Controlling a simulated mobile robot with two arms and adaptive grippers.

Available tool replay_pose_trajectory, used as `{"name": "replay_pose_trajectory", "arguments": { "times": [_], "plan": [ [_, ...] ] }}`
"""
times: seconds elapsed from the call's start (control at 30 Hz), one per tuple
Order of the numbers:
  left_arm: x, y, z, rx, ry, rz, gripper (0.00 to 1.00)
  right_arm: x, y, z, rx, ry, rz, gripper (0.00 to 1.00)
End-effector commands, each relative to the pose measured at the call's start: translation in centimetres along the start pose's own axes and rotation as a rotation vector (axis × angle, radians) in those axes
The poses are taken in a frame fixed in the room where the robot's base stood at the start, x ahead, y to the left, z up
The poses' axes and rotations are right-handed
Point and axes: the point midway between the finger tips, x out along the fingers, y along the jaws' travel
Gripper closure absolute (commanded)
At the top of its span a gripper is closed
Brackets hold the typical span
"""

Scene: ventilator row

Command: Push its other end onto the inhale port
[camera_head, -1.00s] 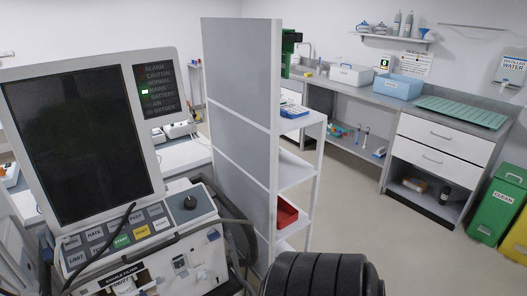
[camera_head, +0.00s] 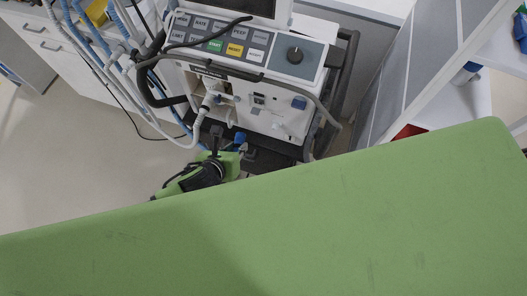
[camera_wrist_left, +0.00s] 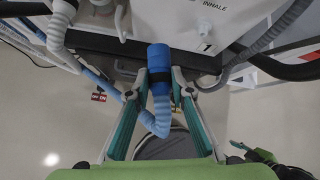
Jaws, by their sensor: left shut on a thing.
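A ribbed light-blue hose with a darker blue end cuff (camera_wrist_left: 160,65) sits between the fingers of my left gripper (camera_wrist_left: 157,90) in the left wrist view. The gripper is shut on this hose end, and the cuff sticks out past the fingertips towards the ventilator. In the head view, my left gripper (camera_head: 238,152) is just below and in front of the ventilator (camera_head: 262,84), with the blue cuff (camera_head: 240,138) at its tip. The inhale port (camera_wrist_left: 206,36), a white stub under the INHALE label, is up and right of the cuff, apart from it. A green and black part, perhaps my right gripper, shows at lower right.
A white hose (camera_head: 201,125) is on the ventilator's left port. Blue and white hoses hang at its left. A grey hose (camera_wrist_left: 262,42) curves past the right of the inhale port. A shelf unit (camera_head: 430,75) stands at the right. A large green surface fills the lower head view.

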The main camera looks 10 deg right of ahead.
Motion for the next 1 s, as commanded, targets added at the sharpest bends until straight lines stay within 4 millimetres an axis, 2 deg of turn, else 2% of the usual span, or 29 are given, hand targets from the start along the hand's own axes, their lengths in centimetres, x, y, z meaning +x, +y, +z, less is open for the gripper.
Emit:
{"name": "replay_pose_trajectory", "arguments": {
  "times": [0.03, 0.1, 0.2, 0.3, 0.63, 1.0],
  "plan": [
    [1.1, -1.6, -0.9, 0.022, 0.009, -0.038, 1.00, -0.4, -0.8, -0.1, 0.000, 0.000, -0.009, 0.59],
    [2.3, -3.5, -2.2, 0.048, 0.020, -0.090, 1.00, -0.6, -1.6, 0.0, 0.000, 0.000, -0.018, 0.59],
    [3.4, -5.3, -3.6, 0.077, 0.033, -0.144, 1.00, -0.7, -2.3, 0.2, 0.000, -0.003, -0.027, 0.59],
    [4.0, -6.3, -4.4, 0.092, 0.040, -0.175, 1.00, -0.8, -2.2, 0.4, -0.001, -0.005, -0.026, 0.59],
    [5.3, -6.9, -3.8, 0.096, 0.042, -0.185, 1.00, 0.1, -0.1, 0.9, 0.002, -0.010, -0.001, 0.59],
    [7.1, -7.3, -2.0, 0.095, 0.042, -0.183, 1.00, 1.4, -0.4, 0.8, 0.003, -0.008, -0.004, 0.59]
  ]
}}
